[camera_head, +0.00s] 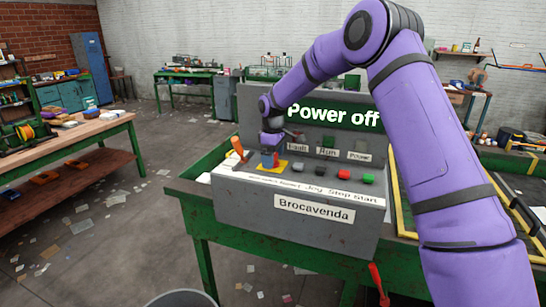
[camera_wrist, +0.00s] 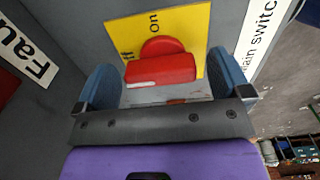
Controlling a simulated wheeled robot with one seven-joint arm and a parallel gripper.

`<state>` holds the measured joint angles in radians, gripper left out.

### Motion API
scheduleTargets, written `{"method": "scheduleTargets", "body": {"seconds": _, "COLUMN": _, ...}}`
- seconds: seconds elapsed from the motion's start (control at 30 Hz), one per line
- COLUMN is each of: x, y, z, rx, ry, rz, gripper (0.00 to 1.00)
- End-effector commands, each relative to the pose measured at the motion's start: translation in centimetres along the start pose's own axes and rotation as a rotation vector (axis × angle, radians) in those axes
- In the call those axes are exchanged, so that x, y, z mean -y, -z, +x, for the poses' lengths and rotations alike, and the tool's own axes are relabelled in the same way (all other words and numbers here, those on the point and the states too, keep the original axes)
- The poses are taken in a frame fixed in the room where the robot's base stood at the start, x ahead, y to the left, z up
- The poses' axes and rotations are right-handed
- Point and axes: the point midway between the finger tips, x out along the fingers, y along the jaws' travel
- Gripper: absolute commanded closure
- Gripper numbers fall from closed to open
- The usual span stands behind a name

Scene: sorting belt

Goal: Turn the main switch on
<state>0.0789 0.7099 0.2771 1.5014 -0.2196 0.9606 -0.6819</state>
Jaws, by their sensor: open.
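The main switch is a red knob (camera_wrist: 160,68) on a yellow plate (camera_wrist: 190,40) marked "on", beside a "main switch" label (camera_wrist: 262,40) in the wrist view. My gripper (camera_wrist: 163,80) is open, with one blue finger on each side of the red knob. I cannot tell whether the fingers touch it. In the head view my gripper (camera_head: 270,158) is down at the yellow plate (camera_head: 259,166) on the left of the grey control box, and hides most of the knob. The green display (camera_head: 334,115) reads "Power off".
The control box (camera_head: 240,205) stands on a green table (camera_head: 195,190). An orange-handled lever (camera_head: 237,147) stands just left of my gripper. A black joystick or button (camera_head: 316,173), a red button (camera_head: 344,174) and a green button (camera_head: 368,179) lie to the right.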

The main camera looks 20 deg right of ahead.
Motion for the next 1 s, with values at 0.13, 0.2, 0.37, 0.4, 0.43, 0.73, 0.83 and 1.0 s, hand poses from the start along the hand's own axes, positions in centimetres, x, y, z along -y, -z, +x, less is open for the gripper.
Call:
{"method": "scheduleTargets", "body": {"seconds": 0.13, "x": 0.00, "y": 0.00, "z": -0.02, "rx": 0.000, "ry": 0.000, "rz": 0.000, "gripper": 0.13}}
{"method": "scheduleTargets", "body": {"seconds": 0.2, "x": 0.00, "y": 0.00, "z": -0.02, "rx": 0.000, "ry": 0.000, "rz": 0.000, "gripper": 0.30}}
{"method": "scheduleTargets", "body": {"seconds": 0.37, "x": 0.00, "y": 0.00, "z": -0.03, "rx": 0.000, "ry": 0.000, "rz": 0.000, "gripper": 0.54}}
{"method": "scheduleTargets", "body": {"seconds": 0.4, "x": 0.00, "y": 0.00, "z": -0.04, "rx": 0.000, "ry": 0.000, "rz": 0.001, "gripper": 0.54}}
{"method": "scheduleTargets", "body": {"seconds": 0.43, "x": 0.00, "y": 0.00, "z": -0.04, "rx": 0.000, "ry": 0.000, "rz": 0.001, "gripper": 0.54}}
{"method": "scheduleTargets", "body": {"seconds": 0.73, "x": -0.02, "y": -0.04, "z": -0.06, "rx": 0.000, "ry": 0.000, "rz": 0.074, "gripper": 0.53}}
{"method": "scheduleTargets", "body": {"seconds": 0.83, "x": 0.02, "y": -0.01, "z": -0.07, "rx": 0.000, "ry": 0.000, "rz": 0.131, "gripper": 0.53}}
{"method": "scheduleTargets", "body": {"seconds": 1.0, "x": 0.01, "y": -0.08, "z": -0.07, "rx": 0.001, "ry": -0.001, "rz": 0.271, "gripper": 0.53}}
